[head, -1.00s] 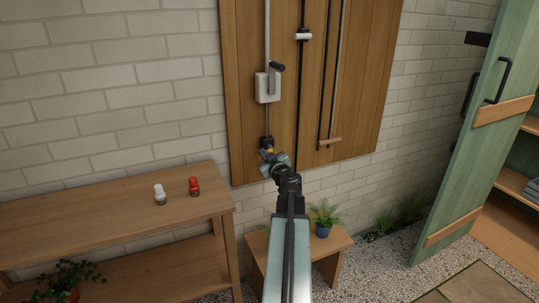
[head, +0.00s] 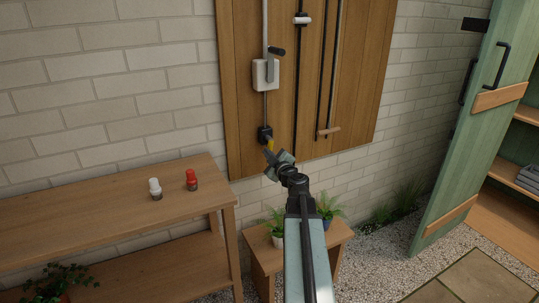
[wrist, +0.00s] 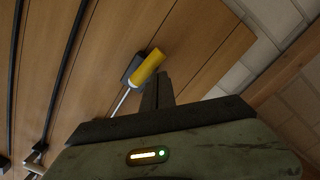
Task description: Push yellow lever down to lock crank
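The yellow lever (head: 270,144) shows just below a black block (head: 265,133) low on the wooden wall panel. In the wrist view the yellow lever (wrist: 148,68) is a cylindrical grip beside a dark block, with a thin metal rod at its lower left. The crank (head: 271,70) is a grey arm with a dark handle on a white box, higher on the panel. My gripper (head: 268,154) is just below the lever. In the wrist view its fingers (wrist: 157,88) are together with nothing between them, close beside the yellow grip. I cannot tell whether they touch it.
A wooden table (head: 95,205) at the left carries a white-capped bottle (head: 155,189) and a red one (head: 191,180). A low bench (head: 265,257) with potted plants stands below the panel. A green door (head: 470,130) is open at the right.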

